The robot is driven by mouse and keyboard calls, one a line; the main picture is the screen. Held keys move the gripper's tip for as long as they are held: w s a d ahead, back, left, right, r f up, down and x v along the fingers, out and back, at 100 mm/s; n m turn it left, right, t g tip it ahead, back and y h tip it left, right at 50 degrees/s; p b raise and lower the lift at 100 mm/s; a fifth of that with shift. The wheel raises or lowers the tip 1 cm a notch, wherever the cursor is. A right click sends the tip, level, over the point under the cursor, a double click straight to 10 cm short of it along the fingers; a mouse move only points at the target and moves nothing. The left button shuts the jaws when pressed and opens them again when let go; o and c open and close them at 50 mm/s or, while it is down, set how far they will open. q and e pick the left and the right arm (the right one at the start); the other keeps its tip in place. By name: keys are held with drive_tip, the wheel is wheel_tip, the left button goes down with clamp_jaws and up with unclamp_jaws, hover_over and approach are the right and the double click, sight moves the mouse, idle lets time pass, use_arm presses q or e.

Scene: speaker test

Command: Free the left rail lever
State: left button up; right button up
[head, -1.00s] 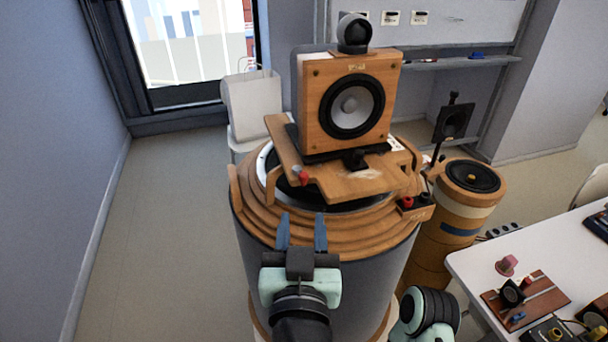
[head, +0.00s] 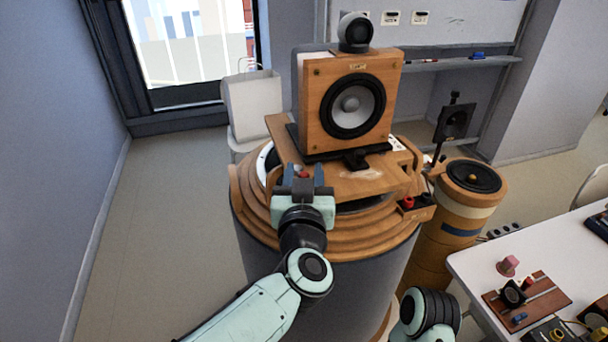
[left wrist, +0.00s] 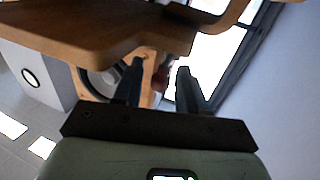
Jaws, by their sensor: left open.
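The left rail lever (head: 302,172), with a red tip, is at the front left of the wooden plate (head: 365,184) under the speaker. My left gripper (head: 304,171) is open at that lever, its two blue fingers one on each side of the red tip. In the left wrist view a dark reddish thing (left wrist: 161,76), likely the lever, shows between the open fingers (left wrist: 158,70); contact cannot be told. The lever's lower part is hidden by my gripper. The wooden speaker (head: 350,105) stands upright on the plate. My right gripper is out of view.
The plate sits on a round drum with a stepped wooden top (head: 360,240). Red and black terminals (head: 412,202) are at its right edge. A smaller speaker column (head: 465,215) and a white table (head: 480,262) with parts stand right. The floor at left is clear.

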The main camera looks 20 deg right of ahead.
use_arm(q)
clamp_jaws()
drive_tip(key=shift+a+f+h, duration=0.1)
drive_tip(key=shift+a+h, duration=0.05)
drive_tip(key=shift+h, duration=0.15)
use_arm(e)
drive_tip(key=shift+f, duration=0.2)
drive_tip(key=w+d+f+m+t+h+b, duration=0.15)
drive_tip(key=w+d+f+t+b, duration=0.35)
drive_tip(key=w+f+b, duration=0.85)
use_arm(q)
drive_tip(key=shift+w+a+m+g+h+p, duration=0.55)
drive_tip(key=shift+m+g+h+p, duration=0.6)
drive_tip(key=shift+m+g+h, duration=1.35)
drive_tip(key=shift+w+a+m+g+h+p, duration=0.3)
drive_tip(key=shift+a+m+g+h+p, duration=0.4)
drive_tip(key=shift+m+g+h+p, duration=1.3)
drive_tip(key=shift+w+a+m+g+h+p, duration=0.45)
drive_tip(key=shift+m+g+h, duration=1.25)
drive_tip(key=shift+m+g, duration=1.45)
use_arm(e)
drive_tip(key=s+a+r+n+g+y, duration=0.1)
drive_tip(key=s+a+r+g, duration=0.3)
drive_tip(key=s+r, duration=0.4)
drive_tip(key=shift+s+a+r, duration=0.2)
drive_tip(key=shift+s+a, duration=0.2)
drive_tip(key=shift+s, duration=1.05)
